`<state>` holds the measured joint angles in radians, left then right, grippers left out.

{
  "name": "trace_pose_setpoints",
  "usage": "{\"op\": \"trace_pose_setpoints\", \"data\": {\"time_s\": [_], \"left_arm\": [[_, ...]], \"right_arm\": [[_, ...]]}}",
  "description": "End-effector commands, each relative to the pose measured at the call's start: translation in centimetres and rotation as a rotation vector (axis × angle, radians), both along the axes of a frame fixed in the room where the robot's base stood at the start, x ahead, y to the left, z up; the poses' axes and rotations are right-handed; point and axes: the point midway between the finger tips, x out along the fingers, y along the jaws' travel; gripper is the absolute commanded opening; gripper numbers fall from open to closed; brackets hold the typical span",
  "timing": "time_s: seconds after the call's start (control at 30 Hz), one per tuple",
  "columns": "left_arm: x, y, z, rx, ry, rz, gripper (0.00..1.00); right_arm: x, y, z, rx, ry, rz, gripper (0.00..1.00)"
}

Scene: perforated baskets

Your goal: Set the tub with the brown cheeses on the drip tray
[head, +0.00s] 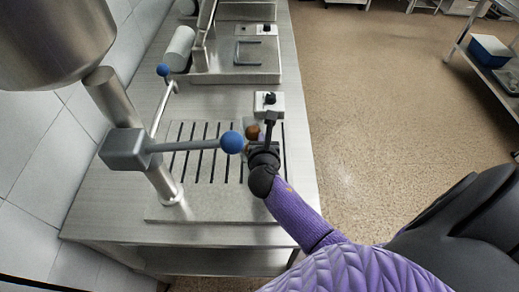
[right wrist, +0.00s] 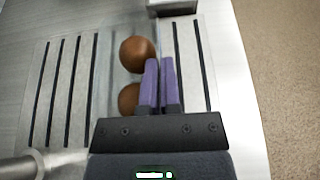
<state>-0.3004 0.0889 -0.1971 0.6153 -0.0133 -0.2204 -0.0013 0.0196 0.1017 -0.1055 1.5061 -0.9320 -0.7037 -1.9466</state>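The tub (right wrist: 115,75) is see-through, with faint walls in the right wrist view. It holds two round brown cheeses, one farther (right wrist: 137,54) and one nearer (right wrist: 129,98). In the head view a cheese (head: 252,131) shows beside my right gripper (head: 264,143), which hides much of the tub. In the right wrist view the gripper's purple fingers (right wrist: 160,68) are close together at the tub's right side, apparently on its wall. The drip tray (head: 205,172), a pale plate with dark slots, lies beneath the tub; contact is unclear. My left gripper is out of view.
A blue-knobbed lever (head: 231,142) reaches over the tray close to the tub. A steel post (head: 160,180) stands at the tray's left. A small switch box (head: 268,104) is just behind. Open floor (head: 365,140) lies right of the counter.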

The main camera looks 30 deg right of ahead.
Motion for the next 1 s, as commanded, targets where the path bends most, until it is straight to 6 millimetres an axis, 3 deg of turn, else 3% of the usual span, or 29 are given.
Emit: {"op": "trace_pose_setpoints", "data": {"time_s": [0.27, 0.6, 0.8, 1.0], "left_arm": [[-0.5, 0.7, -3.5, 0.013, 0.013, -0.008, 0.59], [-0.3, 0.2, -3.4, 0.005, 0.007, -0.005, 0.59], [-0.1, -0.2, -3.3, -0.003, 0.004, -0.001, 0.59], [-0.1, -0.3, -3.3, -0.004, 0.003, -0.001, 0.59]], "right_arm": [[0.0, 0.0, -5.0, 0.001, 0.0, 0.0, 0.0], [0.0, 0.0, -5.1, -0.002, -0.001, 0.0, 0.0], [0.0, 0.0, -5.0, -0.001, -0.002, 0.0, 0.38], [0.0, 0.0, -5.0, -0.001, -0.002, 0.0, 0.38]]}}
